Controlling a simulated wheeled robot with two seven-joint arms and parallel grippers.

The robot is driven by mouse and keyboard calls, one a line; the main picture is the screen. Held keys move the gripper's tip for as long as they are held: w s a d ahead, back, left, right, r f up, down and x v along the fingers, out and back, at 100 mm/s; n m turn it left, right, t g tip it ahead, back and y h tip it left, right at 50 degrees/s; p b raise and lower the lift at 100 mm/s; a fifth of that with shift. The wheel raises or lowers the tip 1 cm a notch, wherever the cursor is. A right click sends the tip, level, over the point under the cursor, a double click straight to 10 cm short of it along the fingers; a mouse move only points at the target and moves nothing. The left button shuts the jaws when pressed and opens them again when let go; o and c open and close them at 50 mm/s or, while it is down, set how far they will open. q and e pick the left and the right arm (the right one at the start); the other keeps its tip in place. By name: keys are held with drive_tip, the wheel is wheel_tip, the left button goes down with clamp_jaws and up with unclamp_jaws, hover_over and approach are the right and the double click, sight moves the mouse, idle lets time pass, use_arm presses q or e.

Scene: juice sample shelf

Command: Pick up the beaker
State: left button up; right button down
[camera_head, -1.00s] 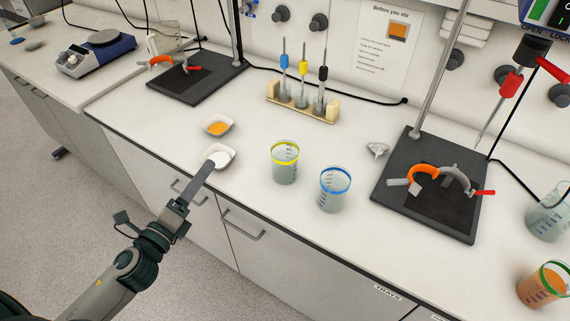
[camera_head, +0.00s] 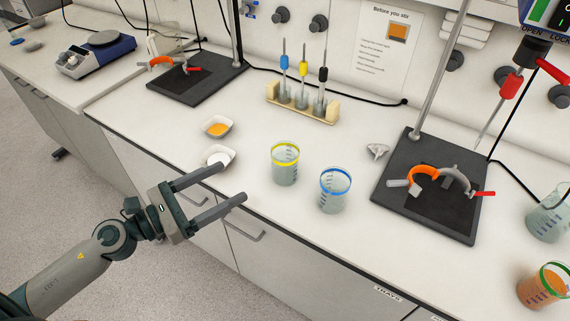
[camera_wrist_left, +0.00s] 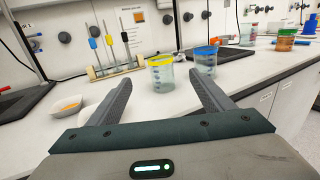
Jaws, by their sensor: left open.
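A clear beaker with a yellow rim band (camera_head: 285,163) stands upright on the white bench. A clear beaker with a blue rim band (camera_head: 334,190) stands to its right, nearer the bench edge. My left gripper (camera_head: 232,181) is open and empty at the bench's front edge, left of both beakers and touching neither. A green-banded beaker of orange liquid (camera_head: 544,286) stands at the far right. My right gripper is not visible.
Weighing boats with orange powder (camera_head: 217,127) and white powder (camera_head: 219,157) lie close to my left gripper. A rack of stirrers (camera_head: 302,104) stands behind the beakers. A stand base with clamps (camera_head: 430,204) is to the right, near a small metal piece (camera_head: 377,151).

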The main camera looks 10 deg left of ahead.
sight(273, 158)
use_arm(q)
drive_tip(key=p+x, duration=0.3)
drive_tip(key=x, duration=0.1)
drive_tip(key=shift+w+r, duration=0.1)
drive_tip(key=shift+r, duration=0.2)
drive_tip(key=p+x, duration=0.4)
drive_tip(key=x, duration=0.3)
drive_tip(key=shift+f, duration=0.1)
drive_tip(key=shift+w+d+f, duration=0.15)
drive_tip(key=shift+w+d, duration=0.15)
drive_tip(key=shift+d, duration=0.05)
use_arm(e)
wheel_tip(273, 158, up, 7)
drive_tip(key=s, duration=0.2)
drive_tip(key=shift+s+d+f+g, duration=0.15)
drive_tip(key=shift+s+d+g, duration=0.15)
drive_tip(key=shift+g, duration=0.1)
use_arm(q)
drive_tip(key=shift+w+d+p, duration=0.3)
drive_tip(key=shift+w+p, duration=0.1)
drive_tip(key=p+x, duration=0.1)
drive_tip(key=x, duration=0.2)
drive_tip(key=shift+w+d+f+p, duration=0.2)
drive_tip(key=shift+w+d+p, duration=0.15)
drive_tip(key=shift+w+d, duration=0.1)
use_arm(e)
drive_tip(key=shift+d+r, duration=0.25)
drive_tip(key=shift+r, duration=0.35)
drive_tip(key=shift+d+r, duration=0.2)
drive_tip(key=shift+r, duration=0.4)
